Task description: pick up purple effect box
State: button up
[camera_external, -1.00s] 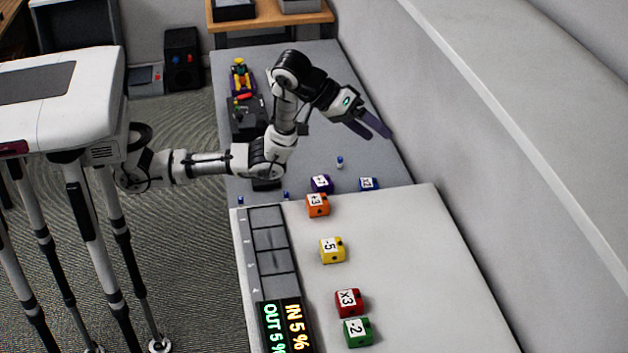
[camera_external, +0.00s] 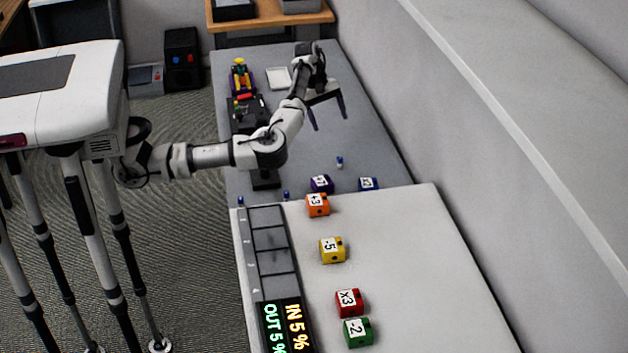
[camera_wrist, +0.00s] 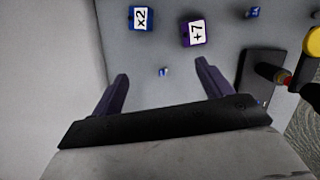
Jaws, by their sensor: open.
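The purple effect box (camera_external: 321,184) stands on the grey table near the edge of the white board, with a white label on it. In the wrist view the purple box (camera_wrist: 194,32) shows at the top, labelled +7, beyond the fingertips and slightly right of the middle. My gripper (camera_external: 329,123) is open and empty above the grey table, behind the box in the external view. Its two purple fingers (camera_wrist: 160,82) point toward the boxes in the wrist view, with nothing between them but table and a small blue-and-white piece farther on.
A blue x2 box (camera_external: 368,184) stands right of the purple box. A small blue-and-white piece (camera_external: 339,162) lies behind them. Orange (camera_external: 317,205), yellow (camera_external: 332,250), red (camera_external: 349,303) and green (camera_external: 357,332) boxes stand on the white board (camera_external: 420,270). A slotted panel (camera_external: 270,239) lies left.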

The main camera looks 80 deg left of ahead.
jog(key=g+h, duration=0.1)
jog(key=g, duration=0.1)
send_near(322, 180)
jog(key=x, duration=0.4)
jog(key=shift+w+d, duration=0.3)
jog(key=shift+w, duration=0.1)
jog(key=shift+s+p+x, duration=0.2)
jog(key=shift+p+x, duration=0.3)
jog(key=shift+x, duration=1)
jog(key=shift+s+p+x, duration=0.2)
jog(key=shift+p+x, duration=0.3)
jog(key=shift+x, duration=1)
jog(key=shift+a, duration=0.15)
jog(key=c, duration=1.1)
jog(key=shift+c, duration=0.2)
jog(key=shift+r, duration=0.1)
